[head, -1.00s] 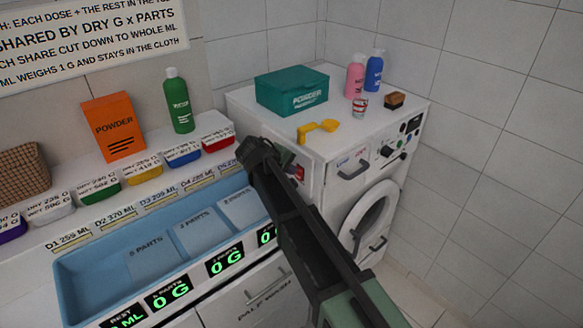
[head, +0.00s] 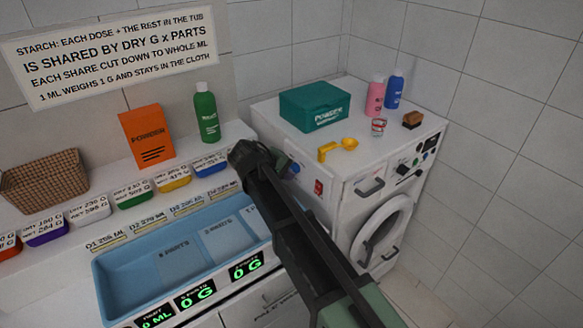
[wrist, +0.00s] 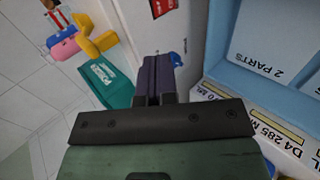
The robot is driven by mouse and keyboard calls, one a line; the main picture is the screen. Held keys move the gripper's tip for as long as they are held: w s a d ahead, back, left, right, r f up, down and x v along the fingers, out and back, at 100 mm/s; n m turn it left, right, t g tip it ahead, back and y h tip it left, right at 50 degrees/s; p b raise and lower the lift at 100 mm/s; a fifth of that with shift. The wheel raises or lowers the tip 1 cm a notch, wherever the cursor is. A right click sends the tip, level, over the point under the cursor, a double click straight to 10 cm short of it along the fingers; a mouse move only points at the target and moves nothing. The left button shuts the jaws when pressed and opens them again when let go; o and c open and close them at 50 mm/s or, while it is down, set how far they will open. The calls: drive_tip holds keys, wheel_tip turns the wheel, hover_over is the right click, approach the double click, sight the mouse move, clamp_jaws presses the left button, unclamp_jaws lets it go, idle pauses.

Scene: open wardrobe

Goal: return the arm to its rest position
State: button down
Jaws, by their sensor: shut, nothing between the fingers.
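My arm reaches up from the bottom right of the head view. The tub also shows at the right of the wrist view (wrist: 224,40). My arm hides part of the tub's right end and the counter front.
A green powder box (head: 316,106), yellow scoop (head: 337,149), pink bottle (head: 375,97) and blue bottle (head: 395,90) stand on the washing machine. An orange powder box (head: 147,134), green bottle (head: 207,114) and several small labelled bins line the counter. A wicker basket (head: 45,181) is at left.

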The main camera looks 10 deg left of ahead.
drive_tip(key=s+d+f+m+g+y, duration=0.2)
drive_tip(key=s+d+f+g, duration=0.1)
drive_tip(key=s+d, duration=0.35)
drive_tip(key=s+d+f+m+g+y, duration=0.1)
drive_tip(key=s+d+m, duration=0.3)
drive_tip(key=d, duration=1)
drive_tip(key=s+d+f+m+g+y, duration=0.2)
drive_tip(key=s+d, duration=0.7)
drive_tip(key=d, duration=0.5)
drive_tip(key=shift+m+g+y, duration=0.5)
drive_tip(key=shift+m+y, duration=0.1)
drive_tip(key=shift+m, duration=0.3)
drive_tip(key=shift+w, duration=0.1)
